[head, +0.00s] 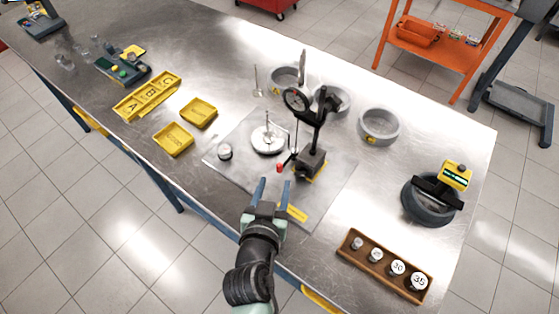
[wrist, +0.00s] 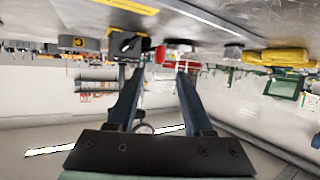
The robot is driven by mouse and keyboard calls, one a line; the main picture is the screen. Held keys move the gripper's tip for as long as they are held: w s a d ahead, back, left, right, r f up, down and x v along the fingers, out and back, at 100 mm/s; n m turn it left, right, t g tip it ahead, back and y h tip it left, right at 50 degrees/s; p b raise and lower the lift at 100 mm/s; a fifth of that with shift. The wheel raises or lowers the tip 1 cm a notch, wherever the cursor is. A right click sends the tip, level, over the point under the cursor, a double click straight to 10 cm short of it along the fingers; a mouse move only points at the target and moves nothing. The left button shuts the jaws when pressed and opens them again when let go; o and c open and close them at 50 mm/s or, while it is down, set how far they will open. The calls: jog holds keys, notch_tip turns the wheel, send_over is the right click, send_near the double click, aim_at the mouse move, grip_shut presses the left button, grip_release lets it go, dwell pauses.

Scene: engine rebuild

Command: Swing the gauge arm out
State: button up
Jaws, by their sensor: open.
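The gauge stand has a black post (head: 319,122) on a dark block base (head: 311,163) and carries a round dial gauge (head: 296,99) near its top. A thin arm comes down on its left side to a red knob (head: 280,168). My gripper (head: 274,185) is open and empty at the front of the grey plate, just short of the red knob. In the wrist view, which looks upside down, red (wrist: 172,58) shows beyond and between the open fingers (wrist: 160,71). The dark base (wrist: 128,46) is left of it there. I see no contact with the knob.
A silver disc with an upright pin (head: 268,139) sits left of the stand on the plate (head: 333,190). Grey rings (head: 379,125) stand behind. Yellow trays (head: 174,139) lie left. A wooden weight rack (head: 384,265) and a dark ring with a gauge (head: 430,200) are right.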

aim_at(279, 168)
jog(key=x, duration=0.8)
jog(key=shift+w+p, duration=0.25)
jog(key=shift+p, duration=0.05)
